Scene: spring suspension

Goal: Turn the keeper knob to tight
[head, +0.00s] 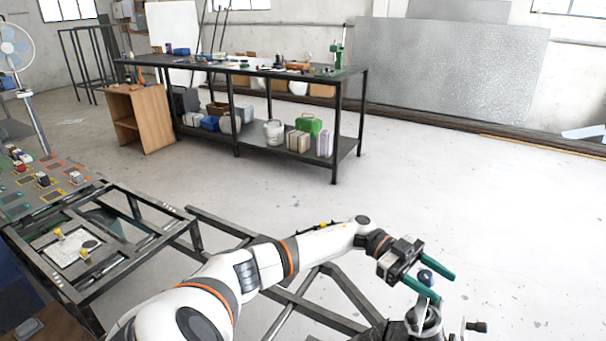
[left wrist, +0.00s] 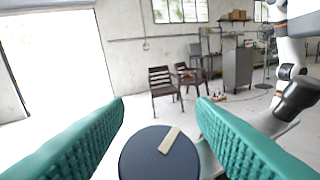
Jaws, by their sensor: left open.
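The keeper knob (head: 425,276) is a small dark blue round knob at the lower right of the head view. In the left wrist view the knob (left wrist: 150,160) is a dark blue disc with a beige bar across its face, slanting up to the right. My left gripper (head: 445,286), with green ridged fingers, is open. Its fingers (left wrist: 160,103) stand on either side of the knob, with gaps showing. A grey metal fixture (head: 427,318) lies below the knob, partly cut off. My right gripper is not in view.
A dark frame table (head: 150,205) with trays and small parts stands at the left. A long black workbench (head: 350,72) with tools is at the back. Chairs (left wrist: 160,82) and a grey cabinet (left wrist: 238,70) stand far off. Open floor lies right of the fixture.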

